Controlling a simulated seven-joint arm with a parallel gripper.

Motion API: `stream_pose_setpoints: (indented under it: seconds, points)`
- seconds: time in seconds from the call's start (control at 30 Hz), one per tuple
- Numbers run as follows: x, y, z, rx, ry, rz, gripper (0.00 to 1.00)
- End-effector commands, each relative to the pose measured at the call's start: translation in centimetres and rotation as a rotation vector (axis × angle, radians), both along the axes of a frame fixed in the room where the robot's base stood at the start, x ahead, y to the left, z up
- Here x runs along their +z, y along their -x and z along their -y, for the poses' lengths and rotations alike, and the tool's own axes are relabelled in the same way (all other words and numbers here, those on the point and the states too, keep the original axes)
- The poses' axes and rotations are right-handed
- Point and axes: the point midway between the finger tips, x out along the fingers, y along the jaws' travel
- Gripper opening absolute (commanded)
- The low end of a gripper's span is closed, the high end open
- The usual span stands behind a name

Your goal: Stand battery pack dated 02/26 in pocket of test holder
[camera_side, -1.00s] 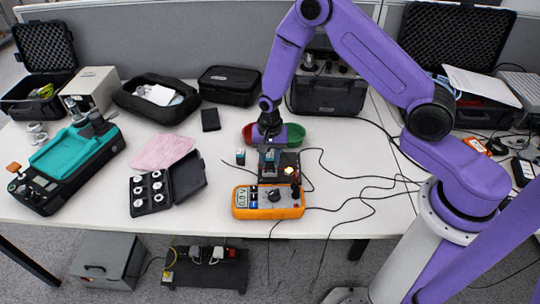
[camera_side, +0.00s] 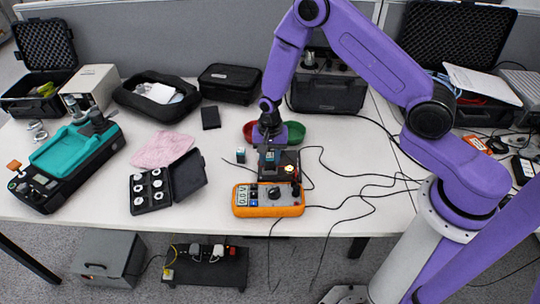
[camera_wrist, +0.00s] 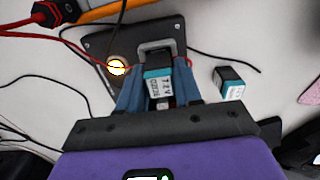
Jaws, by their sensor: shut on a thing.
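My gripper (camera_wrist: 160,88) is shut on a battery pack (camera_wrist: 158,83) with a teal band and a white label; the label's date is too small to read. In the side view my gripper (camera_side: 269,150) is low over the test holder (camera_side: 291,168), with the teal of the held pack just showing. The holder is a dark plate with a grey bracket (camera_wrist: 153,45) and a lit yellow lamp (camera_wrist: 116,67). The held pack is at the bracket; I cannot tell how deep it sits. A second teal-and-black pack (camera_wrist: 230,80) stands apart on the table, also in the side view (camera_side: 241,155).
An orange multimeter (camera_side: 285,210) lies in front of the holder, with red and black leads around it. Red (camera_side: 249,131) and green (camera_side: 296,133) bowls are just behind my gripper. An open case of weights (camera_side: 150,190) and a pink cloth (camera_side: 162,149) are to the left.

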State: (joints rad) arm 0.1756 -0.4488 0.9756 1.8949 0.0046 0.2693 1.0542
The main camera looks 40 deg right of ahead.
Motion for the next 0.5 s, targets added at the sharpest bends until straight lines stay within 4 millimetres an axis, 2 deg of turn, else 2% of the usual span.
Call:
stream_pose_setpoints:
  seconds: [0.5]
  points:
    - [-0.90, 0.00, 0.01, 0.000, 0.000, 0.000, 0.02]
